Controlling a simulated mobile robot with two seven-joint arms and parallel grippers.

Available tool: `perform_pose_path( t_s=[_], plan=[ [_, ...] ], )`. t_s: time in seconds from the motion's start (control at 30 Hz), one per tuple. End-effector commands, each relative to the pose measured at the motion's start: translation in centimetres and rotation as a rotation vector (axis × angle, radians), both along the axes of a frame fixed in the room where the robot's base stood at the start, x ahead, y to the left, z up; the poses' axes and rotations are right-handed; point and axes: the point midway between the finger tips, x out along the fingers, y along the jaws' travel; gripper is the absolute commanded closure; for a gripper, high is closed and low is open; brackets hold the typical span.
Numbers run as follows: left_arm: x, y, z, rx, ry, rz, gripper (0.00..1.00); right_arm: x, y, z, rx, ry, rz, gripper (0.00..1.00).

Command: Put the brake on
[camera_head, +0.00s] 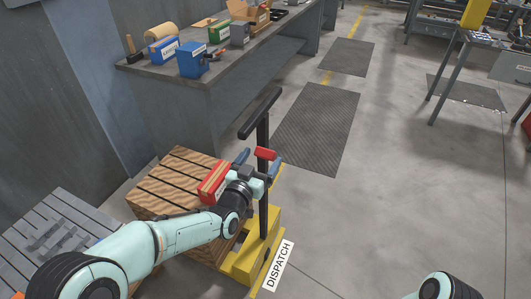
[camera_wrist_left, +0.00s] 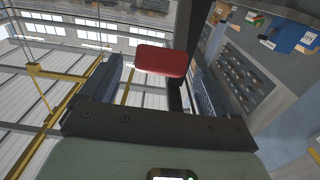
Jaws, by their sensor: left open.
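A red brake lever (camera_head: 266,153) sits beside the black upright post (camera_head: 263,128) of a yellow cart (camera_head: 247,262). In the left wrist view the red lever (camera_wrist_left: 160,60) shows as a flat plate on a dark arm, between the two blue-grey fingers (camera_wrist_left: 155,88) and beyond the palm. The fingers do not visibly touch it. My right gripper is out of view; only a bit of my right arm shows at the bottom.
A red box (camera_head: 212,183) lies on a slatted wooden load (camera_head: 165,190) beside my left wrist. A white DISPATCH sign (camera_head: 277,266) is at the cart's right. A grey workbench (camera_head: 225,80) with boxes stands behind.

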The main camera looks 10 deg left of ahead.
Motion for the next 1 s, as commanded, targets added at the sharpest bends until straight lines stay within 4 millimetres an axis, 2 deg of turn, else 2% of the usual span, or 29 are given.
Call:
perform_pose_path(
  t_s=[0.1, 0.23, 0.63, 0.87, 1.0],
  plan=[
    [1.8, -0.6, -0.1, -0.001, 0.0, 0.0, 0.11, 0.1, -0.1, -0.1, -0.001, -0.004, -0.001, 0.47],
    [2.9, -1.0, -0.1, -0.001, 0.001, -0.001, 0.11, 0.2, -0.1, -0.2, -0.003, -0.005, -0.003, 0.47],
    [3.5, -1.2, -0.1, 0.0, 0.002, 0.0, 0.11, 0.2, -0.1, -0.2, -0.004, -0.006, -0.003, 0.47],
    [3.5, -1.2, -0.1, 0.0, 0.002, 0.0, 0.85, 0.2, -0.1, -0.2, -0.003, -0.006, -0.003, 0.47],
    [4.0, -1.3, 0.3, -0.002, -0.002, 0.001, 0.86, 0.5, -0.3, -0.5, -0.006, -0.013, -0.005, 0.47]
  ],
)
